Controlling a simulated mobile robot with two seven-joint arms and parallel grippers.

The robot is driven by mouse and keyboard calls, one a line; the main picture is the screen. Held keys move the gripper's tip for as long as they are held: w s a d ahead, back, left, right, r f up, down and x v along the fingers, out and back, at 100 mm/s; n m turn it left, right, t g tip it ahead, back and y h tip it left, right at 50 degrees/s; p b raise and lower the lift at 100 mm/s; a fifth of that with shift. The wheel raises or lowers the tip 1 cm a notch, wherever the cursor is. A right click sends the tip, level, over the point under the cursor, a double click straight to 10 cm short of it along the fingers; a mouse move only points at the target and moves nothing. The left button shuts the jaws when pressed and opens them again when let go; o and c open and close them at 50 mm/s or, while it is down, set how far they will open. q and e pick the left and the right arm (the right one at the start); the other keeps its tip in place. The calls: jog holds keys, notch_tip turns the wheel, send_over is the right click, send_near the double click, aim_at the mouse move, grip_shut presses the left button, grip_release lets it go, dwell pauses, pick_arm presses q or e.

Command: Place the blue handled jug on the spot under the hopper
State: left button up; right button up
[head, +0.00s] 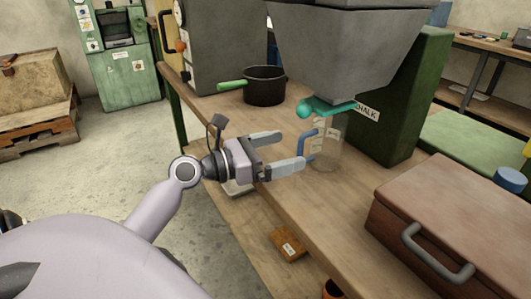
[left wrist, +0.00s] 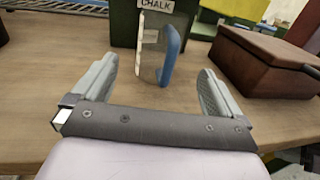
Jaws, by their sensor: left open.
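The clear jug (head: 326,152) with a blue handle (head: 309,143) stands upright on the wooden bench, just below the teal outlet (head: 322,107) of the grey hopper (head: 345,50). Its handle faces my left gripper (head: 292,150). The left gripper is open and empty, with its fingertips close to the handle. In the left wrist view the blue handle (left wrist: 171,55) shows beyond and between the open fingers (left wrist: 157,78), apart from them. I cannot make out a marked spot under the hopper. My right gripper is in neither view.
A dark pot (head: 264,88) with a green handle stands behind on the bench (head: 290,205). A brown case (head: 450,215) lies at the right. A green block labelled CHALK (head: 405,110) stands behind the jug. The hopper hangs low above it.

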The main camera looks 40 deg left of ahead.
pick_arm(q)
jog(key=shift+v, duration=1.7)
jog(key=shift+s, duration=0.1)
